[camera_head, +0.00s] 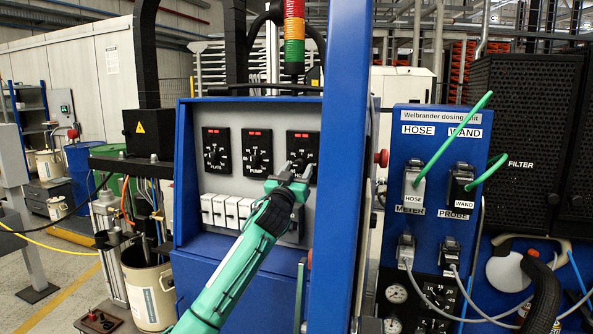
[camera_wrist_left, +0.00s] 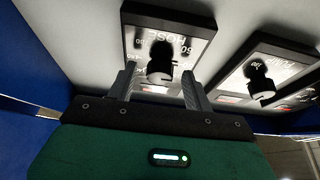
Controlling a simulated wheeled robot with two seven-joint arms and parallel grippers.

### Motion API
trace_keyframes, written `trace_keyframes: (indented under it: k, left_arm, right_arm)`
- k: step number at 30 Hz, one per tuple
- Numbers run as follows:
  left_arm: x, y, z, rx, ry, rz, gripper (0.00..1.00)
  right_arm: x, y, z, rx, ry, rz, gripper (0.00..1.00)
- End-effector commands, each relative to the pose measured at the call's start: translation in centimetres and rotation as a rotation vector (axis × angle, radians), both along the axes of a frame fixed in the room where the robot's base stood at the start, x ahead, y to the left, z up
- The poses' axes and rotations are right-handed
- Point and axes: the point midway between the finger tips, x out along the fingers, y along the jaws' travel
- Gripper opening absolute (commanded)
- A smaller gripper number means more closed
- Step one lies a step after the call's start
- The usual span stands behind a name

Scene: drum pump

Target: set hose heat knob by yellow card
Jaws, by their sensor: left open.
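The hose heat knob (camera_wrist_left: 160,68) is a dark round knob on a black dial plate marked HOSE (camera_wrist_left: 195,28), seen upside down in the left wrist view. My left gripper (camera_wrist_left: 159,76) is open, with one finger on each side of the knob; I cannot tell whether they touch it. In the head view my left gripper (camera_head: 291,176) covers the lower part of the HOSE dial plate (camera_head: 302,142), the rightmost of three on the grey panel (camera_head: 230,181). The knob's exact setting is hard to read. I cannot make out a yellow card. My right gripper is not in view.
The PUMP dial (camera_head: 258,152) and PLATE dial (camera_head: 216,150) sit to the left. White switches (camera_head: 225,210) are below. A blue post (camera_head: 341,150) stands close on the right, and the dosing unit (camera_head: 430,150) with green cables is beyond it.

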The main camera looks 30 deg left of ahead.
Motion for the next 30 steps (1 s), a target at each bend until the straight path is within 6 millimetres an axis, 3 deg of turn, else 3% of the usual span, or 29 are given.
trace_keyframes:
  k: [7, 14, 25, 30]
  left_arm:
    - [0.0, 0.0, 0.0, 0.000, 0.000, 0.000, 0.51]
    - [0.0, 0.0, 0.0, 0.000, 0.000, 0.000, 0.07]
    - [0.0, 0.2, 0.2, 0.055, 0.013, 0.000, 0.07]
    - [0.0, 0.3, 0.4, 0.152, 0.039, 0.002, 0.07]
  right_arm:
    - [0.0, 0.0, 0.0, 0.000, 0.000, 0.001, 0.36]
    - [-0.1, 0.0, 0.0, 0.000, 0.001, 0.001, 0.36]
    - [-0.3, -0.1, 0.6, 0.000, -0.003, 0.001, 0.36]
    - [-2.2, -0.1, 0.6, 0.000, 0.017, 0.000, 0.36]
